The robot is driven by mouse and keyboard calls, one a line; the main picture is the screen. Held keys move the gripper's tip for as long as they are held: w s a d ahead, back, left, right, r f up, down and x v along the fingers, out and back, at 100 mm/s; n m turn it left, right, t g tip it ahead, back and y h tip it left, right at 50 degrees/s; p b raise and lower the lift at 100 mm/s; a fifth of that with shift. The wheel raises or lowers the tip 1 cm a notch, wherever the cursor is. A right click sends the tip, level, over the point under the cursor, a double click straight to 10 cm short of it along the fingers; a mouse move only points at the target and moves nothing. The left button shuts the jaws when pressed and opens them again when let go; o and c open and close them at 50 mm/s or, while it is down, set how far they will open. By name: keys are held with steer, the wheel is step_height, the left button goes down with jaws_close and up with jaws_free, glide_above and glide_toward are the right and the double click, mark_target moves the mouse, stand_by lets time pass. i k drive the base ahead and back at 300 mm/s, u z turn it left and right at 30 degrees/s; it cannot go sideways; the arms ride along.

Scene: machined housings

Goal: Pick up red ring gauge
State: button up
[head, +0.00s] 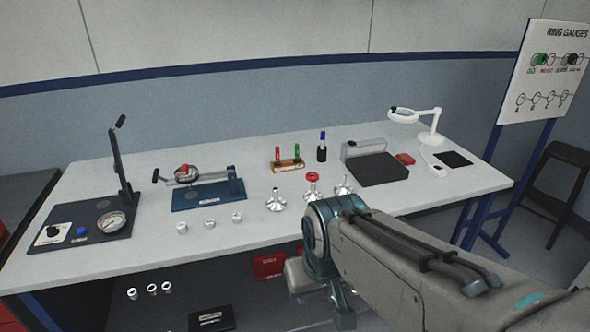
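A red ring (312,178), which looks like the red ring gauge, sits on top of a silver flared stand (312,191) near the middle of the table. My arm reaches in from the lower right, and its teal joint is just in front of the stand's base. My gripper (340,308) is low in the picture, in front of the table's front edge and apart from the red ring. Its fingers cannot be made out, so its opening is unclear.
Silver stands (276,200) and (343,186) flank the red ring's stand. Behind are a wooden block with red and green handled pieces (287,165) and a dark plate (377,169). A blue-based fixture (208,195) and small metal cylinders (210,223) lie left.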

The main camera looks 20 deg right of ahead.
mark_target(312, 176)
steer(key=z, duration=0.55)
steer(key=i, duration=1.2)
steer(key=u, duration=0.15)
